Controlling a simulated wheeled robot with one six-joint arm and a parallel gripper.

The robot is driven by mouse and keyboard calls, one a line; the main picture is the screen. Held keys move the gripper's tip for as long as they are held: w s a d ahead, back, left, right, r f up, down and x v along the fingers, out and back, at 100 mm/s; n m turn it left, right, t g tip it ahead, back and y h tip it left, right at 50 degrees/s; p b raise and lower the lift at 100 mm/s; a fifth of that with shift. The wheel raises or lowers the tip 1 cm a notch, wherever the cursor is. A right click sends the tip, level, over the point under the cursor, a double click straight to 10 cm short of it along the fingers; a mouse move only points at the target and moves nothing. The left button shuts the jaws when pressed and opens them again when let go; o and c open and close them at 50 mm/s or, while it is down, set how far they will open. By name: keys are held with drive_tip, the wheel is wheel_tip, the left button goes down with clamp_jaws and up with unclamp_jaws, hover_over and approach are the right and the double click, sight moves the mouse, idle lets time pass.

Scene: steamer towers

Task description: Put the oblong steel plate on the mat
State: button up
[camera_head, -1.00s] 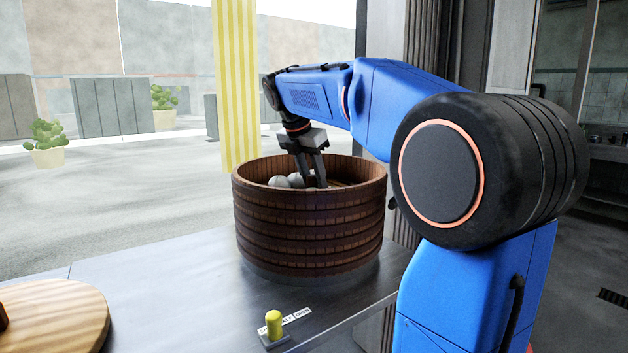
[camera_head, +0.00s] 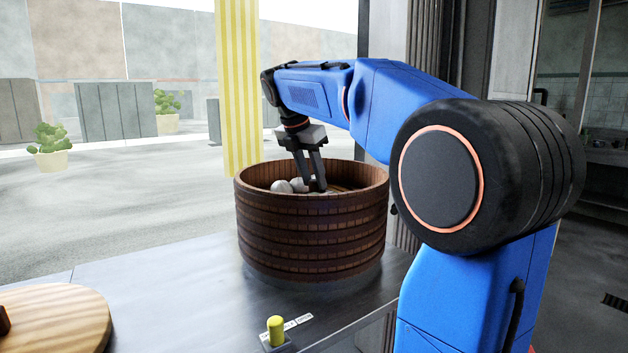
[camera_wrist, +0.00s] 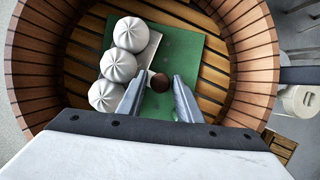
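In the wrist view a green mat (camera_wrist: 186,48) lies on the slatted floor inside a round wooden steamer (camera_wrist: 252,62). A grey oblong plate (camera_wrist: 149,52) lies over the mat's left part, mostly hidden under several white pleated buns (camera_wrist: 118,65) in a row. My gripper (camera_wrist: 160,80) is down inside the steamer with its fingers apart, right of the buns. In the head view my gripper (camera_head: 315,188) reaches below the steamer rim (camera_head: 255,172), and the mat is hidden.
The steamer stack stands on a dark metal counter (camera_head: 190,285). A yellow knob (camera_head: 275,328) with a label stands at the counter's front. A round wooden board (camera_head: 60,315) lies at the left. The counter between board and steamer is clear. A yellow striped post (camera_head: 238,85) stands behind.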

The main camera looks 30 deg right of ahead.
drive_tip(key=shift+w+v, duration=0.2)
drive_tip(key=shift+v, duration=0.95)
drive_tip(key=shift+w+v, duration=0.25)
drive_tip(key=shift+v, duration=0.9)
drive_tip(key=shift+a, duration=0.1)
drive_tip(key=o, duration=0.6)
drive_tip(key=shift+c, duration=0.2)
drive_tip(key=v, duration=1.7)
drive_tip(key=shift+r, duration=0.2)
